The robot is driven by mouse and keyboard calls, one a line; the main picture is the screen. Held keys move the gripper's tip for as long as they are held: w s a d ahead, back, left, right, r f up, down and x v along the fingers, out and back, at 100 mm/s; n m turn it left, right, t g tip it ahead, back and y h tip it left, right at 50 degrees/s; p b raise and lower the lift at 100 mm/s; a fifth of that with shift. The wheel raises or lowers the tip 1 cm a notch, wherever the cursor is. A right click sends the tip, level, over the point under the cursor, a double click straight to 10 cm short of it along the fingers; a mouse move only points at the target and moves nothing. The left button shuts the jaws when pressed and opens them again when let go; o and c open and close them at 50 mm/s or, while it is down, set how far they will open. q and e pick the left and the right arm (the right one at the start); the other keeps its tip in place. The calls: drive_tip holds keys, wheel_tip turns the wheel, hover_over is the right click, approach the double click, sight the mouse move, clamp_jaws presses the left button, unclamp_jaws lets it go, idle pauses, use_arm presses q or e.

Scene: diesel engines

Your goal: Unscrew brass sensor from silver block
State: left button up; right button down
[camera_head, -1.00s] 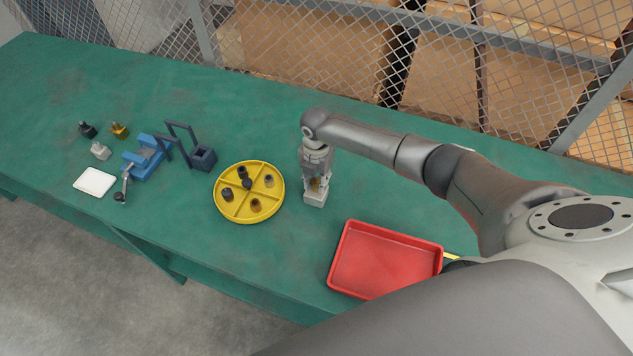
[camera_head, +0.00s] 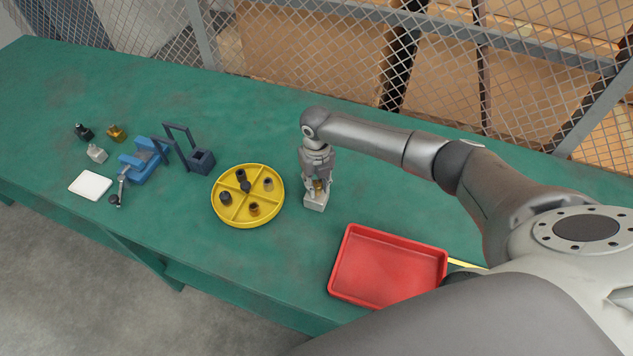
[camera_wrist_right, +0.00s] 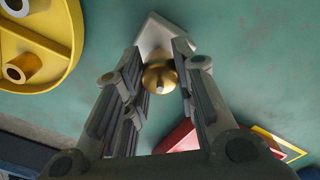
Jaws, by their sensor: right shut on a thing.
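The silver block (camera_head: 315,201) stands on the green table, between the yellow round tray and the red tray. It also shows in the wrist view (camera_wrist_right: 151,33). The brass sensor (camera_head: 319,185) sits at the top of the block, and its rounded brass end shows in the wrist view (camera_wrist_right: 160,78). My right gripper (camera_head: 318,184) points down over the block. In the wrist view its fingers (camera_wrist_right: 160,72) are on either side of the brass sensor, shut on it. The threads are hidden, so I cannot tell how far the sensor is screwed in. My left gripper is not in view.
The yellow divided tray (camera_head: 248,221) holds several dark and brass fittings. The red tray (camera_head: 345,295) is empty. Further left are a blue vise (camera_head: 146,166), a dark blue holder (camera_head: 201,160), small blocks (camera_head: 97,154) and a white pad (camera_head: 91,185). A mesh fence stands behind the table.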

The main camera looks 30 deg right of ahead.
sight(316, 183)
drive_tip(key=shift+r+p, duration=2.7)
drive_tip(key=shift+r, duration=0.4)
